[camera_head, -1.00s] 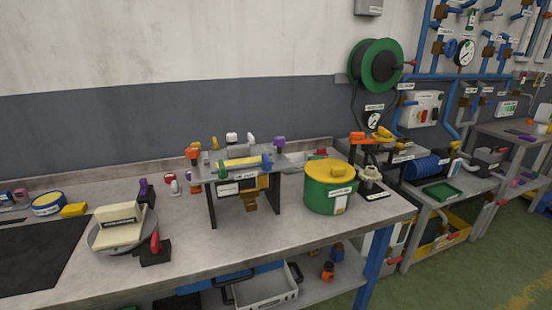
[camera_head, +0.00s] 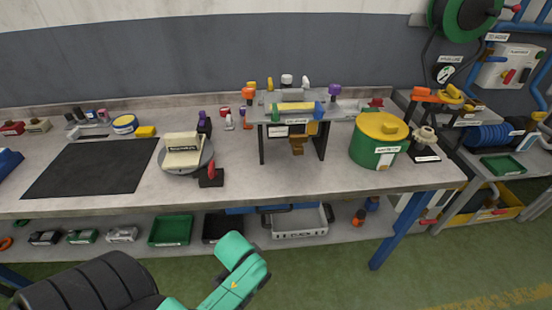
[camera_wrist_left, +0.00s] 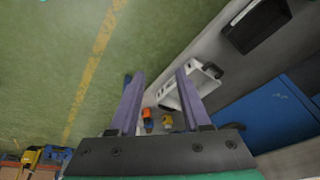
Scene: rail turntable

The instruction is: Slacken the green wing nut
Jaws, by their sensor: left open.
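The raised stand (camera_head: 272,131) on the bench carries a yellow roller (camera_head: 297,107) with a small green part (camera_head: 275,114) at its left end and a blue part at its right end. The green part is too small to tell whether it is the wing nut. My left gripper (camera_wrist_left: 160,74) shows in the left wrist view with two purple fingers apart and nothing between them. It hangs over the green floor and the lower shelf, away from the stand. My right gripper is out of view.
A turntable (camera_head: 202,160) with a cream block and a red-handled black block (camera_head: 211,176) stand left of the stand. A green pot with yellow lid (camera_head: 378,142) stands right. A black mat (camera_head: 90,167) lies left. The lower shelf holds a white crate (camera_head: 300,224).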

